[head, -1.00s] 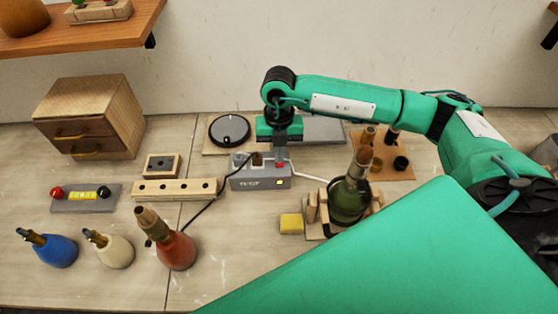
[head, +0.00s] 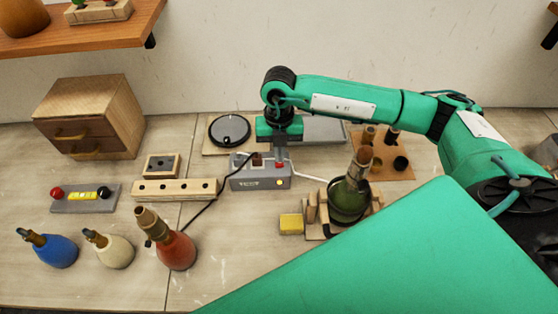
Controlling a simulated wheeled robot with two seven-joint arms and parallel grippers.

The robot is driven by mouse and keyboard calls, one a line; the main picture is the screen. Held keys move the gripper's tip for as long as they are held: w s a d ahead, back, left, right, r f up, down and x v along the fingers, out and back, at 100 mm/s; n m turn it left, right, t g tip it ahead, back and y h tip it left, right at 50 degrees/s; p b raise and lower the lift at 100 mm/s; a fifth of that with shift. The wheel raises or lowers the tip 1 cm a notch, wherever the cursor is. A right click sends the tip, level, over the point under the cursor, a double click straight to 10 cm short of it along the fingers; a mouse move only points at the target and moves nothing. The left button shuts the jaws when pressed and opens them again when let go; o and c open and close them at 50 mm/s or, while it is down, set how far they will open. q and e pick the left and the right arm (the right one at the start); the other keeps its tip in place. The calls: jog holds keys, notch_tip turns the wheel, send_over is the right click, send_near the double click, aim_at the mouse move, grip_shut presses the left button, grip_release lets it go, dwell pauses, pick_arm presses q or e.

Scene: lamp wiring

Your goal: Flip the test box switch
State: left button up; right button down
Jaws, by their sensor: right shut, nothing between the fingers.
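The grey test box (head: 247,183) stands mid-table, with a small round yellow-orange spot (head: 280,183) on its front. A small red part (head: 279,164), seemingly the switch, shows on its top right. My right gripper (head: 281,156) points down over that part, shut and empty, its tips at or just above it; I cannot tell whether they touch. A black cord and a white cord run from the box. The green bottle lamp (head: 348,200) sits tilted in a wooden cradle (head: 312,233) to the right. My left gripper is out of view.
Blue (head: 58,252), cream (head: 114,252) and red (head: 176,251) bottle lamps stand front left. A wooden block with holes (head: 175,190) lies left of the box. A yellow block (head: 291,224) is in front. My right arm covers the right side.

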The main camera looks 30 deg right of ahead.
jog(key=shift+f+b, duration=0.85)
jog(key=shift+f, duration=0.15)
dwell(0.7)
jog(key=shift+r, duration=0.15)
jog(key=shift+r+p, duration=0.5)
jog(key=shift+r, duration=0.05)
jog(key=shift+r+p, duration=1.45)
jog(key=shift+r, duration=1.4)
